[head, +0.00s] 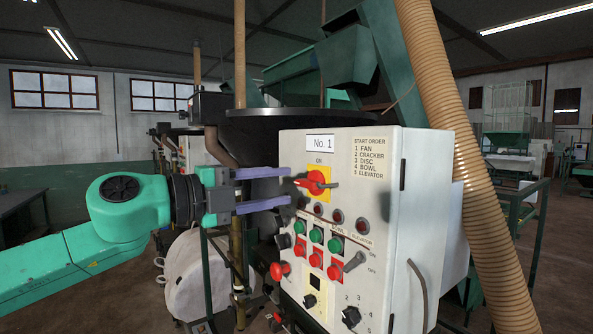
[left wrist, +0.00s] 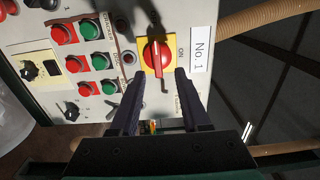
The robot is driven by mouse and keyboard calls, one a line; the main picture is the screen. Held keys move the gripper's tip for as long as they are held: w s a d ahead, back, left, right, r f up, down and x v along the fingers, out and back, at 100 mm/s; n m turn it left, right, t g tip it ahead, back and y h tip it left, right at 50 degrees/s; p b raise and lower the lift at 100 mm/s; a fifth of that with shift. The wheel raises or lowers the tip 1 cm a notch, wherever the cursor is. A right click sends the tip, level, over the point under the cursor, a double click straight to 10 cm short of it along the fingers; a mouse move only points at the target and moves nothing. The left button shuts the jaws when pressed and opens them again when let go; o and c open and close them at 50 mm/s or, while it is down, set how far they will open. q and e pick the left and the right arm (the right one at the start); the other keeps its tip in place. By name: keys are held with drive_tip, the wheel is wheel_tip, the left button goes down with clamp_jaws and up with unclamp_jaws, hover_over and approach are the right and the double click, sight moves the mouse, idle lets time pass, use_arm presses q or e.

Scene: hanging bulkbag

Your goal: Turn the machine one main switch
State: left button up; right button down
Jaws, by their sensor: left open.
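The machine one control box (head: 415,190) is a pale cabinet with a "No. 1" label (head: 320,142) at its top. Its main switch (head: 317,182) is a red rotary handle on a yellow plate, below the word "ON". In the head view the handle lies roughly level. The switch also shows in the left wrist view (left wrist: 156,54), between my fingertips in the picture. My left gripper (head: 289,187) is open and empty, its two fingers pointing at the panel just left of the switch. In the left wrist view the fingers (left wrist: 160,76) flank the switch; I cannot tell whether they touch it.
Below the switch are red lamps, green buttons (head: 315,235), red buttons (head: 316,258) and black selector knobs (head: 351,317). A ribbed tan hose (head: 460,130) runs down past the box's right side. A brown pipe (head: 238,60) stands behind my left gripper.

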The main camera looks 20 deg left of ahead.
sight(303, 184)
use_arm(q)
drive_tip(key=x, duration=0.4)
drive_tip(key=shift+w+a+f+p, duration=0.15)
drive_tip(key=shift+a+f+p, duration=0.1)
drive_tip(key=shift+a+p, duration=0.05)
drive_tip(key=shift+w+d, duration=0.3)
drive_tip(key=shift+s+r, duration=0.1)
drive_tip(key=shift+r, duration=0.05)
drive_tip(key=shift+c, duration=0.6)
clamp_jaws()
